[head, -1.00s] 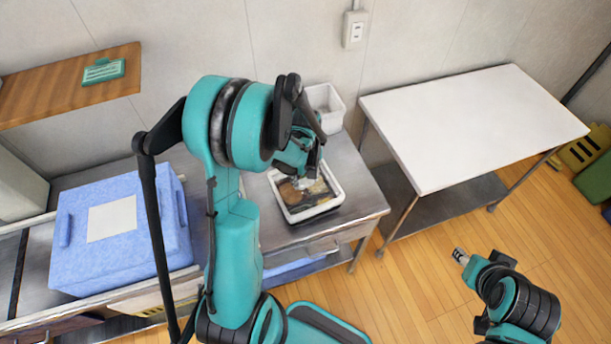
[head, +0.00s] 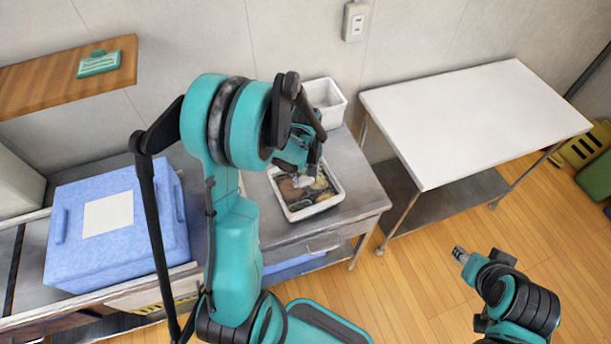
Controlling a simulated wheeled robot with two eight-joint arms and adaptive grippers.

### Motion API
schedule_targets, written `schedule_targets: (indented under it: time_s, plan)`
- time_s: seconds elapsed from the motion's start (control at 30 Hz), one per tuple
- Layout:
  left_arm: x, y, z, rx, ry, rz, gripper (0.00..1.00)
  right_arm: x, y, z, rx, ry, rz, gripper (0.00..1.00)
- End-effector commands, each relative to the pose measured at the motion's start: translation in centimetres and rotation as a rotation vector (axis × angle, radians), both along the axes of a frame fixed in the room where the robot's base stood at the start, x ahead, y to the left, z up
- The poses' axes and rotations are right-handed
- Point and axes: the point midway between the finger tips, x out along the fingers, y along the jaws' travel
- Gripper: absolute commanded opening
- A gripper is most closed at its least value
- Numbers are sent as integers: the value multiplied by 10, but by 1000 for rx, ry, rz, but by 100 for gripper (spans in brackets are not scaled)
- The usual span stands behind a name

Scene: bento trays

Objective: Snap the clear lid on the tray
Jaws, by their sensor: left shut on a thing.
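The bento tray (head: 316,209) is white-rimmed and sits on the steel counter, with brown, dark and yellowish food showing inside. My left gripper (head: 303,180) is over the tray, pointing down, and is shut on what seems to be the clear lid. The lid is too transparent at this size to make out its edges, and I cannot tell whether it touches the rim. My own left arm hides part of the tray's far side. My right gripper (head: 459,254) is away from the tray, above the floor at the lower right; its fingers are too small to read.
A white bin (head: 335,112) stands behind the tray. A blue box (head: 75,225) with a pale label is on the counter at the left. A wooden shelf (head: 30,92) holds a small green item (head: 99,64). A bare white table (head: 470,120) stands at the right.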

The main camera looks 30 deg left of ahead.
Motion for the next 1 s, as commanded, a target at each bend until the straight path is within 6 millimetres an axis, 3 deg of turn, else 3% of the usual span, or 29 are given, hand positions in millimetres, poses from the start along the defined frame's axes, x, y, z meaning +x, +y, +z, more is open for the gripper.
schedule_targets:
  time_s: [1.0]
  plan:
    - [0,0,-8,0,0,0,25,0,0,-10,0,0,0,40]
